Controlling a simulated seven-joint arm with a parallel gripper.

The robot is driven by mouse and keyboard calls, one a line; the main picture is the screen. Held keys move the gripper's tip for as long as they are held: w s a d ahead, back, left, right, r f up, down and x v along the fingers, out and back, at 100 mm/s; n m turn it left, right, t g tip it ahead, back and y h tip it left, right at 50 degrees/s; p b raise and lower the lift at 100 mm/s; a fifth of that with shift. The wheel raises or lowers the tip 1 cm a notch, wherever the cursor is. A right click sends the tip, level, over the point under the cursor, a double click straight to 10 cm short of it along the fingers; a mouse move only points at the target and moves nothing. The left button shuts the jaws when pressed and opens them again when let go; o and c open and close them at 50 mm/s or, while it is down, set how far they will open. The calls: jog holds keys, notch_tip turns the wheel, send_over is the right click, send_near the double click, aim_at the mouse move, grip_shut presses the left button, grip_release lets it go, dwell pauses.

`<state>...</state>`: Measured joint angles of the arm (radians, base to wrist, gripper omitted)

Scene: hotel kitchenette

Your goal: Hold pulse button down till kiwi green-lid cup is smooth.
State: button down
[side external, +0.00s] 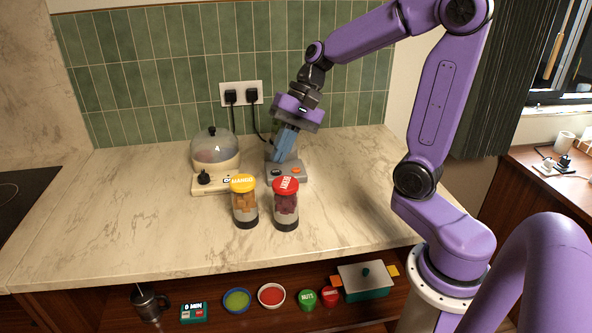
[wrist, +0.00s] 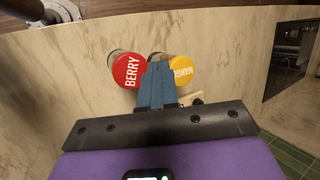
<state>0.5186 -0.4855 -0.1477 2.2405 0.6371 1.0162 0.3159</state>
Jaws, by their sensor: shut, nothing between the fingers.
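My gripper (side external: 281,157) is shut and empty, its blue fingers pointing down over the grey blender base (side external: 290,178). The base has an orange button (side external: 296,171) on its front. The fingertips are just above or behind the button panel; I cannot tell whether they touch a button. In the wrist view my closed fingers (wrist: 158,66) overlap the lids of two cups and hide most of the base. No kiwi cup with a green lid can be made out on the counter. Button labels are too small to read.
A yellow-lid mango cup (side external: 244,202) and a red-lid berry cup (side external: 286,205) stand close in front of the base. A cream appliance with a clear dome (side external: 214,150) is left of it. Several bowls, lids and a mug (side external: 149,303) sit on the lower shelf.

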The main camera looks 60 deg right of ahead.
jog(key=w+d+m+t, duration=0.3)
jog(key=w+d+m, duration=0.3)
jog(key=d+m, duration=0.15)
jog(key=m+t+h, duration=0.2)
jog(key=m+t, duration=0.2)
jog(key=m, duration=0.3)
send_over(300, 170)
notch_tip(300, 170, down, 4)
jog(key=shift+f+n, duration=0.35)
jog(key=shift+f, duration=0.1)
jog(key=shift+f, duration=4.4)
jog(key=shift+f, duration=0.1)
jog(key=shift+f, duration=0.3)
jog(key=shift+f, duration=0.35)
